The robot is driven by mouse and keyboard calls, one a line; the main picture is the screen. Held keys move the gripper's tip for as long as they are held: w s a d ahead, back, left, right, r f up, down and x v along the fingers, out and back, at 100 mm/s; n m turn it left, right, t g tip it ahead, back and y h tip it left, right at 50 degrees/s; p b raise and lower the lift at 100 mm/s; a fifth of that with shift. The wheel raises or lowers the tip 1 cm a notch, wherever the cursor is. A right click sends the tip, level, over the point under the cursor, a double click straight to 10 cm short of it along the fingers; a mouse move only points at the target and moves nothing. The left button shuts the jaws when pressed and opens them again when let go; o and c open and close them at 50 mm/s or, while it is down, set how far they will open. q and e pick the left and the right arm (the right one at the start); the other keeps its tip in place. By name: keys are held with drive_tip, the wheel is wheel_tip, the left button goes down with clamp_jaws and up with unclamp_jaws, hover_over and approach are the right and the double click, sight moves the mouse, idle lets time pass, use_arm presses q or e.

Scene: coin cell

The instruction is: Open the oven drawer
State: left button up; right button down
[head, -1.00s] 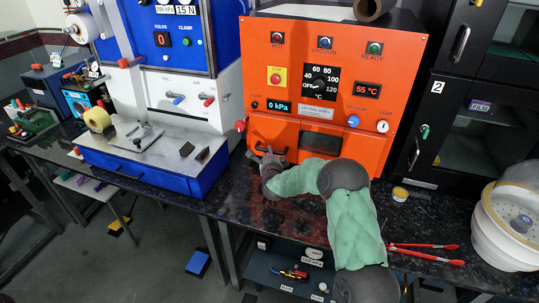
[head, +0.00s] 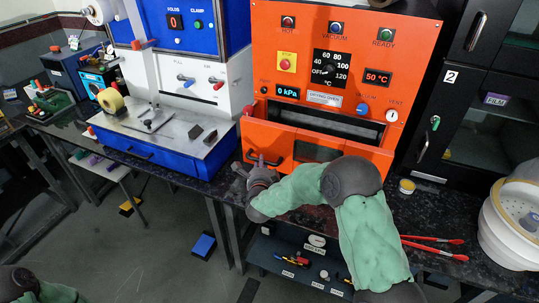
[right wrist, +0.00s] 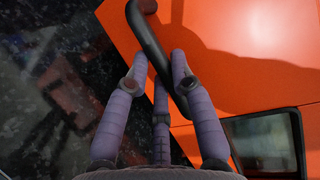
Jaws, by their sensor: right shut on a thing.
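The orange oven (head: 355,60) stands on the dark bench, and its drawer (head: 285,143) sticks out from the front with a dark gap above the drawer front. The drawer front has a small dark window, which also shows in the right wrist view (right wrist: 265,145). My right gripper (head: 262,172) is shut on the black bar handle (right wrist: 150,38) at the drawer's left side. In the right wrist view the purple fingers (right wrist: 160,72) lie on both sides of the bar. Part of my left arm shows at the lower left; its gripper is not seen.
A blue and white machine (head: 175,60) with a blue base stands left of the oven. A black cabinet (head: 455,110) is close on the right. Red tongs (head: 435,245), a small yellow-rimmed pot (head: 407,186) and a white round vessel (head: 510,235) sit on the bench at right.

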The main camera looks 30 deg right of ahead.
drive_tip(key=s+a, duration=0.4)
drive_tip(key=a, duration=0.1)
drive_tip(key=shift+s, duration=0.2)
drive_tip(key=shift+f, duration=0.1)
drive_tip(key=c, duration=1)
unclamp_jaws()
drive_tip(key=shift+c, duration=0.2)
drive_tip(key=v, duration=1.2)
